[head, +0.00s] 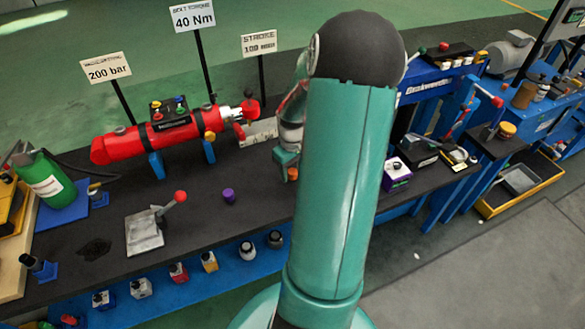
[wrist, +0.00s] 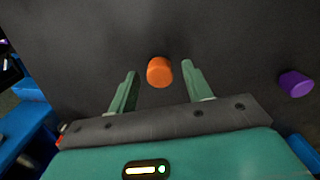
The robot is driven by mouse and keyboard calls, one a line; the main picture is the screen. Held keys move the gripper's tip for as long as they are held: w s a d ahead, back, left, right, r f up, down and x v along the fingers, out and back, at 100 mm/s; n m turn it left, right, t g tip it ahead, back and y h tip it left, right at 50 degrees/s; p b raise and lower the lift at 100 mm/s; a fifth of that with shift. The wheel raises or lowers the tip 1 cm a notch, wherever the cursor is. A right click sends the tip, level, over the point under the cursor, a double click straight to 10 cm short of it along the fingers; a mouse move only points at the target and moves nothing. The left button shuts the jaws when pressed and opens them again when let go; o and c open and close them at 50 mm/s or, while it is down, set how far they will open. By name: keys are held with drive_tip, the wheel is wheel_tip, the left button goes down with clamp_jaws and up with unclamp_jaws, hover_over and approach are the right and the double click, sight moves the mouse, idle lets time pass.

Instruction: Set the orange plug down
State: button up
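The orange plug (wrist: 160,72) shows in the wrist view as a small cylinder against the dark bench top, between and slightly beyond the fingertips of my gripper (wrist: 158,72). The green fingers stand apart, with dark gaps visible on both sides of the plug, so neither finger appears to touch it. In the head view a bit of the orange plug (head: 293,174) shows just below my gripper (head: 285,165), left of my arm. My arm hides much of the bench behind it.
A purple plug (wrist: 296,83) stands to the right in the wrist view and on the black bench (head: 215,235) in the head view. A grey block with a red-knobbed lever (head: 145,230) is to the left. A red cylinder (head: 160,135) lies behind. The bench around the orange plug is clear.

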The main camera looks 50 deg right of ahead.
sight(292, 171)
wheel_tip(292, 171, up, 12)
drive_tip(key=w+a+r+h, duration=0.1)
drive_tip(key=w+a+r, duration=0.35)
drive_tip(key=a, duration=0.45)
drive_tip(key=s+a+r+n+t, duration=0.1)
drive_tip(key=s+a+r+t, duration=0.1)
drive_tip(key=a, duration=1.1)
drive_tip(key=s+a+r+n+t+y, duration=0.1)
drive_tip(key=s+a+r+t, duration=0.2)
drive_tip(key=a, duration=1.1)
wheel_tip(292, 171, up, 4)
drive_tip(key=shift+s+r+n+t, duration=0.25)
drive_tip(key=shift+s+n+t, duration=0.05)
drive_tip(key=shift+s, duration=0.9)
